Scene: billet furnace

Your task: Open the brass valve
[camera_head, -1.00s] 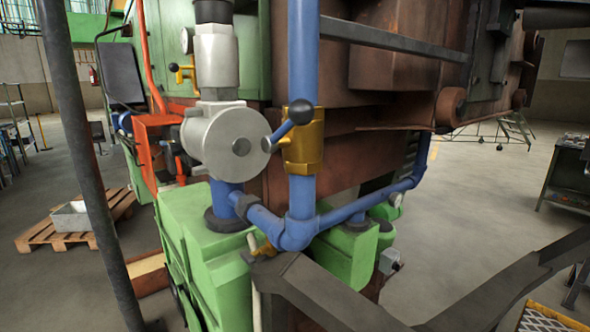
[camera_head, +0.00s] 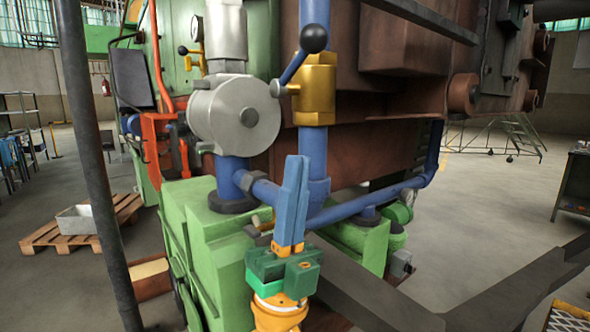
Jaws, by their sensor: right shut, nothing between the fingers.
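The brass valve (camera_head: 317,88) sits on the upright blue pipe (camera_head: 313,148) in the head view. Its blue lever (camera_head: 294,68) slants up to the right and ends in a black ball knob (camera_head: 314,38). My right gripper (camera_head: 296,160) rises from the bottom centre with its blue fingers pointing up. The fingers are closed together and empty. They stand below the valve and its lever, apart from them in the picture, and cover part of the lower blue pipe. My left gripper is not in view.
A grey round housing (camera_head: 232,115) stands left of the valve. A dark slanted rail (camera_head: 375,295) crosses behind my gripper's lower right, and a dark post (camera_head: 90,160) stands at left. Green machine blocks (camera_head: 215,255) lie below. Open floor shows at right.

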